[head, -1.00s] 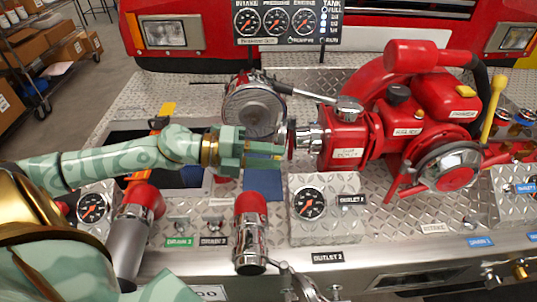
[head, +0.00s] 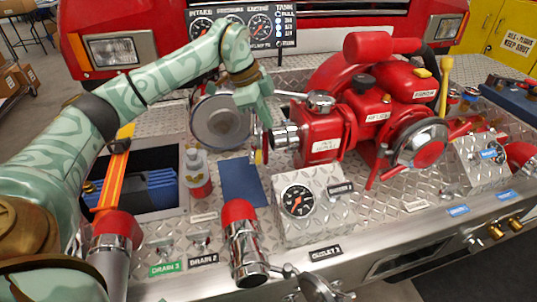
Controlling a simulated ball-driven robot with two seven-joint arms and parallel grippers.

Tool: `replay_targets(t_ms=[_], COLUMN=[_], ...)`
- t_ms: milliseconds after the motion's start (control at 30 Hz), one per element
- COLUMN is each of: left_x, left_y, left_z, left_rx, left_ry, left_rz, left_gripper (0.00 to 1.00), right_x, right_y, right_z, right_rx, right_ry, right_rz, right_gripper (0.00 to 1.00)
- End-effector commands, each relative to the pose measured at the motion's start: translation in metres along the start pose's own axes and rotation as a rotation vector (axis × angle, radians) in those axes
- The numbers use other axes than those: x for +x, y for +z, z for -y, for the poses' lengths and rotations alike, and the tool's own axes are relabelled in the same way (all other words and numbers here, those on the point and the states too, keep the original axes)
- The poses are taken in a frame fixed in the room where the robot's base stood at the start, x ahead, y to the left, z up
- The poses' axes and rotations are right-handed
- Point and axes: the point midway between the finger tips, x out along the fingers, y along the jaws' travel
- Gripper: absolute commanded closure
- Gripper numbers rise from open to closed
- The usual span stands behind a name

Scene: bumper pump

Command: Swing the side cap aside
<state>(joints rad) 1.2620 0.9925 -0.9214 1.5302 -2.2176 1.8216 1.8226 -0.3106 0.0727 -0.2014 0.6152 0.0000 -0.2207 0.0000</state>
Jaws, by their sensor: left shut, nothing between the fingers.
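The red pump (head: 325,140) stands on the diamond-plate deck. A short silver side outlet (head: 286,137) points left from it, with a thin dark red rim, seen edge-on, at its mouth; this looks like the side cap (head: 269,141). My left gripper (head: 260,150) hangs from above just left of that rim, shut and empty, fingers pointing down. I cannot tell whether it touches the rim. A large round grey disc (head: 219,121) stands behind and left of the gripper. My right gripper is not in view.
A silver lever (head: 300,97) runs above the outlet. A gauge block (head: 305,210) and a red-topped silver outlet (head: 243,240) stand in front. An open recess holds a blue case (head: 150,190).

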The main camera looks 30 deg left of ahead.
Motion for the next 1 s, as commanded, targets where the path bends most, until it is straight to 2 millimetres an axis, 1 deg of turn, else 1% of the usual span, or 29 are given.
replay_targets(t_ms=[33,100,167,267,367,600,733,833,1000], left_x=[-0.001,0.000,0.002,0.010,0.026,0.080,0.105,0.099,0.095], left_y=[0.003,0.004,0.004,0.004,0.005,0.006,0.006,0.024,0.039], left_z=[-0.003,-0.007,-0.008,-0.009,-0.009,-0.011,-0.012,-0.015,-0.018], left_rx=[-0.081,-0.167,-0.200,-0.213,-0.210,-0.208,-0.208,-0.209,-0.207], left_ry=[0.014,0.034,0.036,0.038,0.039,0.041,0.040,0.034,0.035], left_rz=[0.017,0.025,0.025,0.025,0.024,0.024,0.023,0.025,0.023], left_gripper=[1.00,1.00,1.00,1.00,1.00,1.00,1.00,1.00,1.00], right_x=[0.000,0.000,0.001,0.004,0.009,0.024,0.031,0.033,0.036], right_y=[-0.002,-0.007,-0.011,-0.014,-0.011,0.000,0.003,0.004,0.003], right_z=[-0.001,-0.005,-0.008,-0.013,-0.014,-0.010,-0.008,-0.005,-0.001], right_rx=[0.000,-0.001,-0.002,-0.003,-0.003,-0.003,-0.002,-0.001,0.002], right_ry=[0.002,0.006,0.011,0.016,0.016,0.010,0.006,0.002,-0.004], right_rz=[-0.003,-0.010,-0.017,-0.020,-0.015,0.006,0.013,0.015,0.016], right_gripper=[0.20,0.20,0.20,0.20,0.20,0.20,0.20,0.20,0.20])
